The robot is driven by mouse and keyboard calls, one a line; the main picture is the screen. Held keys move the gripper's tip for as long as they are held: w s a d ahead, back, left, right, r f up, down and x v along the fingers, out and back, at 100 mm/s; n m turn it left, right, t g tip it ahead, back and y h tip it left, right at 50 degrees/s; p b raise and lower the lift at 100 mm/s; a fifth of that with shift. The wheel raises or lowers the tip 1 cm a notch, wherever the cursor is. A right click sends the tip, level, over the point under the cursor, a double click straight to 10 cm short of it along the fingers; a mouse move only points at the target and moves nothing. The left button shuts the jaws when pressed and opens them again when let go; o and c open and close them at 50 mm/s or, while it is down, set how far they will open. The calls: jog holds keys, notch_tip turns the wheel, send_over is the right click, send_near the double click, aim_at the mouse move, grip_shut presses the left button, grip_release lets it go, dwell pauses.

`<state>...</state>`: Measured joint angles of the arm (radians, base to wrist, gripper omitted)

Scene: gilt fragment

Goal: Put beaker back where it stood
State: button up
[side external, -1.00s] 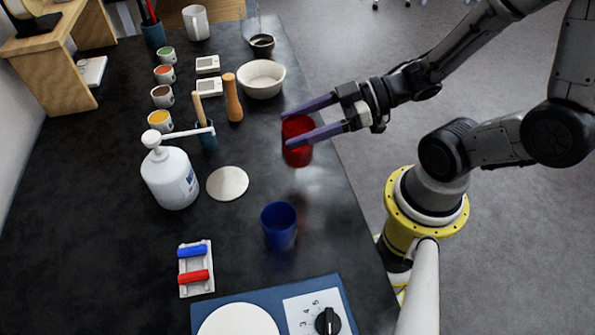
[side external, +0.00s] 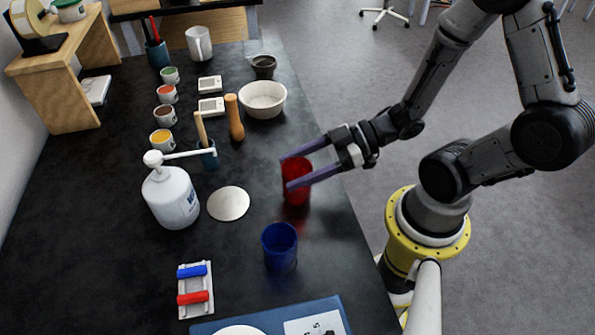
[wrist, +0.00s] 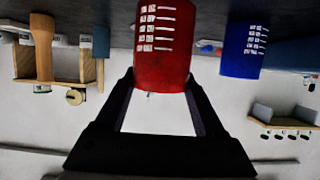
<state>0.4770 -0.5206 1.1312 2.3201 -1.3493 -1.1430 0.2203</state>
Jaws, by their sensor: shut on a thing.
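A red beaker (side external: 298,190) with white markings is between the two fingers of my gripper (side external: 287,172), near the right edge of the dark table. My gripper is shut on its sides. The beaker looks upright; I cannot tell whether its base touches the table. In the wrist view, which looks upside down, the red beaker (wrist: 163,45) fills the space between the fingertips (wrist: 160,80), its base cut off by the frame. A blue beaker (side external: 280,247) stands apart, nearer the viewer; it also shows in the wrist view (wrist: 245,45).
A white disc (side external: 228,204) lies left of the red beaker. A pump bottle (side external: 171,198), a bowl (side external: 263,100), a wooden pestle-like piece (side external: 235,118) and a two-roller rack (side external: 195,290) stand around. A blue-based device (side external: 270,318) is at the front. Table between beaker and disc is clear.

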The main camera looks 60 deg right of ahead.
jog(key=shift+f, duration=0.7)
jog(key=shift+f, duration=0.15)
jog(key=o, duration=1.5)
